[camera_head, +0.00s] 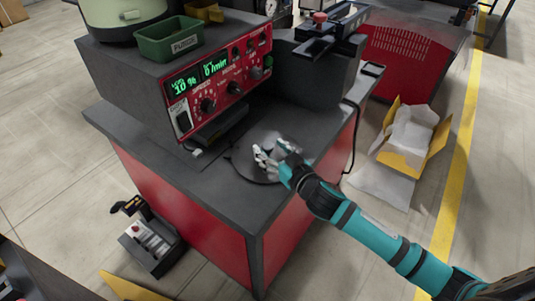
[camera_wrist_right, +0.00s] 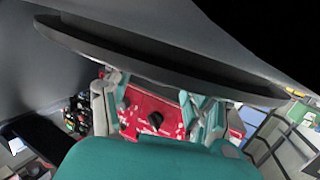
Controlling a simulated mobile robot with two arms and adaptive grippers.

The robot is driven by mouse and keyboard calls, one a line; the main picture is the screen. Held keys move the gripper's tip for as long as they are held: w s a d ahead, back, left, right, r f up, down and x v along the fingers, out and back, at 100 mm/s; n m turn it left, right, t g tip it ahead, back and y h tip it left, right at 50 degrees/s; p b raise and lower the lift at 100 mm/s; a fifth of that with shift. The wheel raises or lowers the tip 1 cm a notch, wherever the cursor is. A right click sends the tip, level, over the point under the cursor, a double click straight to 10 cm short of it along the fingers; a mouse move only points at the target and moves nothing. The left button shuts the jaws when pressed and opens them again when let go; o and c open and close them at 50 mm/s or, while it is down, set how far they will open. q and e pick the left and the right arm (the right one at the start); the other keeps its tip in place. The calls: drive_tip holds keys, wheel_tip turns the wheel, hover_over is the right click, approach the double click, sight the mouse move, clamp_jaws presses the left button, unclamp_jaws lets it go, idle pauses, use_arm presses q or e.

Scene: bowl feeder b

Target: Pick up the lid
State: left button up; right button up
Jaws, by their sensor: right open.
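The lid (camera_head: 243,166) appears as a round dark grey disc lying on the grey top of the red cabinet, below the control panel. Its middle and right side are partly hidden by my right gripper. My right gripper (camera_head: 270,153) is open at the lid, its fingers over the disc's middle. In the right wrist view the gripper (camera_wrist_right: 155,98) shows its two fingers spread apart, and a dark curved rim (camera_wrist_right: 150,52), which seems to be the lid's, crosses above them. I cannot tell whether the fingers touch the lid. My left gripper is out of view.
The control box (camera_head: 210,88) with green displays stands behind the lid, with a green bin (camera_head: 168,41) on top. A dark rail unit (camera_head: 318,62) stands to its right. An open cardboard box (camera_head: 408,138) lies on the floor at right. The cabinet top's front left (camera_head: 200,190) is clear.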

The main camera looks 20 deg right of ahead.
drive_tip(key=shift+c, duration=0.3)
clamp_jaws()
drive_tip(key=shift+r, duration=0.2)
